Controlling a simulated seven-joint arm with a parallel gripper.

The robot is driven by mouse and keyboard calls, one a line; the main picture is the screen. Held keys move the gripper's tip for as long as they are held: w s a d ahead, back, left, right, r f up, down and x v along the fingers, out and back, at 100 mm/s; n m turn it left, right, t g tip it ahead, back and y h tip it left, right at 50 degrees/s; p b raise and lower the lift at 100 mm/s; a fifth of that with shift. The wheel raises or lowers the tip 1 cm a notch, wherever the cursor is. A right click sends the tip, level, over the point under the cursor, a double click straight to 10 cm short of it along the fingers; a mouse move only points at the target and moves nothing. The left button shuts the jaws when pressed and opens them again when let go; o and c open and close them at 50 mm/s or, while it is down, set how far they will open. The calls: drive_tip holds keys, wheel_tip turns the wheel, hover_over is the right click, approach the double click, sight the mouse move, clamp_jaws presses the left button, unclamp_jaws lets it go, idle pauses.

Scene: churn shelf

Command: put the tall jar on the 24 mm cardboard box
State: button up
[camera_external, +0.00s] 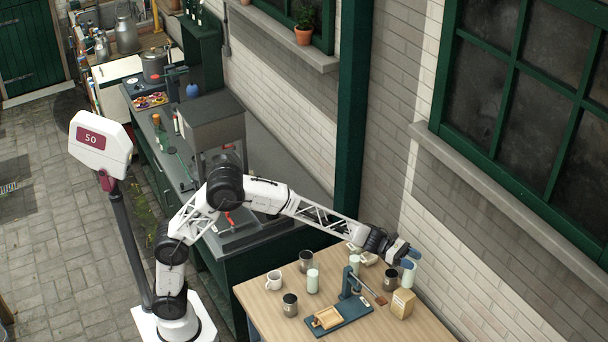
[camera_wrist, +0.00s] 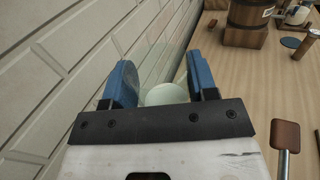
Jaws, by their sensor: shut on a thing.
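My gripper (camera_external: 410,258) is at the right back of the table, near the brick wall. Its blue fingers are shut on a glass jar with pale contents (camera_external: 408,273), which I take to be the tall jar. In the wrist view the jar's pale round part (camera_wrist: 167,94) shows between the fingers (camera_wrist: 160,62), with clear glass beyond it. The jar hangs above the table, over or just behind a tan cardboard box (camera_external: 402,304); I cannot tell exactly which. The box stands upright at the right side, and its size marking is not readable.
A teal press (camera_external: 346,310) with a wooden tray stands left of the box; its brown paddle (camera_wrist: 286,136) is close by. The brick wall (camera_wrist: 45,70) is close.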

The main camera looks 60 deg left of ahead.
drive_tip(key=shift+f, duration=2.6)
drive_tip(key=o, duration=1.4)
drive_tip(key=shift+o, duration=0.2)
drive_tip(key=shift+a, duration=0.1)
drive_tip(key=shift+s+a, duration=0.1)
drive_tip(key=shift+a, duration=0.15)
drive_tip(key=v, duration=1.1)
drive_tip(key=shift+a, duration=0.2)
